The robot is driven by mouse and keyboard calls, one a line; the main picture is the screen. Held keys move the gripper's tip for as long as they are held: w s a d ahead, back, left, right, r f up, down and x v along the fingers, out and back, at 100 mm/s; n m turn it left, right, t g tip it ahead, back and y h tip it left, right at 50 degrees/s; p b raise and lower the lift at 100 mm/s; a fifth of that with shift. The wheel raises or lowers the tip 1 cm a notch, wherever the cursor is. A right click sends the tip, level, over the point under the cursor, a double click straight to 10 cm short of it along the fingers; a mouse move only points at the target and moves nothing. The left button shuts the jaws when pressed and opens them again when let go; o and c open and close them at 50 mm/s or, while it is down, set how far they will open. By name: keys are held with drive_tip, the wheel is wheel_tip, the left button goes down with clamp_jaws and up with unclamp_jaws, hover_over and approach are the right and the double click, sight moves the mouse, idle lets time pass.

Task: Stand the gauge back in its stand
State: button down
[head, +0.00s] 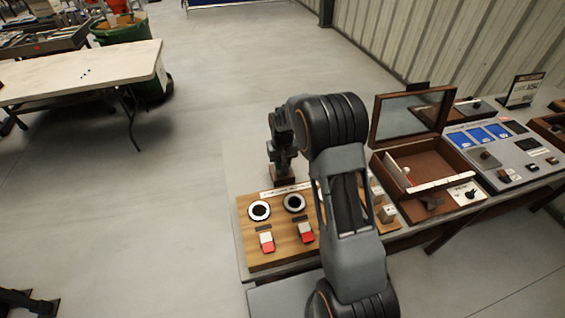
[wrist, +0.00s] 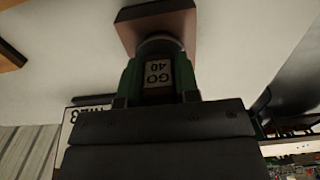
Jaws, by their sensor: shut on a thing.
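The gauge (wrist: 157,74) has a white label reading "GO 40", upside down in the wrist view. My gripper (wrist: 158,82) is shut on it, with green finger pads on both sides. A brown square block, apparently the stand (wrist: 178,20), is just beyond the gauge's grey round end, which overlaps it in the picture. I cannot tell whether that end is in the stand or above it. In the head view my gripper (head: 282,158) points down over the brown block (head: 284,176) near the bench's back left; the gauge is mostly hidden there.
A wooden board (head: 250,228) with two black-and-white rings and two red-and-white blocks lies in front. My arm hides its right part. An open wooden case (head: 425,168) and a grey panel (head: 510,165) with blue squares are to the right.

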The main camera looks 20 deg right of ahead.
drive_tip(key=shift+f+b, duration=0.45)
drive_tip(key=shift+f, duration=0.15)
drive_tip(key=c, duration=0.8)
unclamp_jaws()
drive_tip(key=shift+o, duration=0.5)
drive_tip(key=o, duration=0.3)
drive_tip(key=shift+o, duration=0.2)
drive_tip(key=shift+r, duration=0.15)
drive_tip(key=shift+r+p, duration=2.95)
drive_tip(key=shift+r, duration=1.45)
